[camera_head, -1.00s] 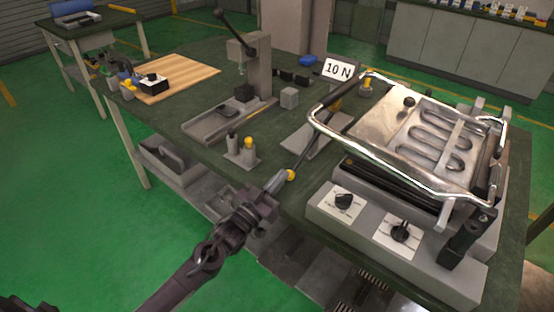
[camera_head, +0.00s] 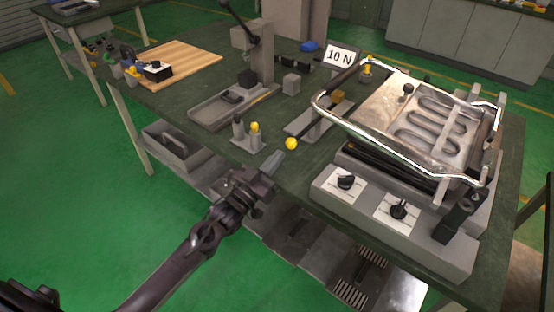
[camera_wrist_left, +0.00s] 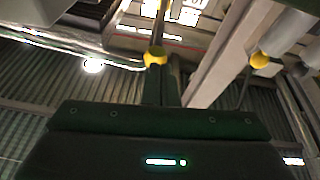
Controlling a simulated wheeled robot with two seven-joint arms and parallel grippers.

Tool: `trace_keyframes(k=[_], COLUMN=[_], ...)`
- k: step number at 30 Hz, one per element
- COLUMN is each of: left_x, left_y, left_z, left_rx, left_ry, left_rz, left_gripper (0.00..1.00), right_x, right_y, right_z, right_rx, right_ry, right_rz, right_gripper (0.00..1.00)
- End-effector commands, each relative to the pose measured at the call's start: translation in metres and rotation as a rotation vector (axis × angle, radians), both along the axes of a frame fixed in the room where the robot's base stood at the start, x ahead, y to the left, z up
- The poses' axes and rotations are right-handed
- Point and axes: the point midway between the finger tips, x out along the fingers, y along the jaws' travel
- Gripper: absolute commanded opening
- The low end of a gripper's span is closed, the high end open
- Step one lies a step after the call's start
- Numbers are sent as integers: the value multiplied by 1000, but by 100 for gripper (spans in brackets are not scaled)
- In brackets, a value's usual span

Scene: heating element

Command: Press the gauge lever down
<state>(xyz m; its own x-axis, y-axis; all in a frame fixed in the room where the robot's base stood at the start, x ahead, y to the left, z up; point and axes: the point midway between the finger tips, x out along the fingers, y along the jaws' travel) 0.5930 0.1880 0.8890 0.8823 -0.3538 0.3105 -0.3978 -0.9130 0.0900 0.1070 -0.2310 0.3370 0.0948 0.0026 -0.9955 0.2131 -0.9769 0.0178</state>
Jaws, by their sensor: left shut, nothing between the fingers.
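The gauge lever (camera_head: 314,133) is a dark rod with a yellow ball (camera_head: 291,144) at its near end. It reaches toward the table's front edge from a grey gauge base (camera_head: 300,125) beside the "10 N" sign (camera_head: 340,57). My left gripper (camera_head: 273,161) is shut and empty, its tip just below and left of the ball. In the left wrist view the ball (camera_wrist_left: 155,56) shows just past the shut fingertips (camera_wrist_left: 160,80); I cannot tell whether they touch. My right gripper is not in view.
The heating press (camera_head: 400,125) with its chrome handle and two knobs stands right of the lever. A small stand with a yellow-capped post (camera_head: 254,133) is to the left. Behind it are a lever press (camera_head: 262,60) and a wooden board (camera_head: 180,62).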

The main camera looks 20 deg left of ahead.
Motion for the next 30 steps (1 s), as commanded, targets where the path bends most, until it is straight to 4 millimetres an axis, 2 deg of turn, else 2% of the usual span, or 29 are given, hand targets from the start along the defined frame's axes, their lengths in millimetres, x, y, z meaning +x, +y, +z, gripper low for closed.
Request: trace_keyframes(k=[1,5,12,18,30], left_x=[-12,-34,-68,-79,-80], left_y=[3,13,27,32,32], left_z=[-14,-22,-35,-37,-37], left_rx=[1,2,1,1,0], left_ry=[11,8,3,0,-1], left_rz=[-1,1,1,0,0], left_gripper=[0,0,0,0,0], right_x=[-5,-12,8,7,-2], right_y=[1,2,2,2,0], right_z=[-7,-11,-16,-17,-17], right_rx=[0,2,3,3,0], right_ry=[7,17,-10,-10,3], right_rz=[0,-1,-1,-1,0], right_gripper=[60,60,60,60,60])
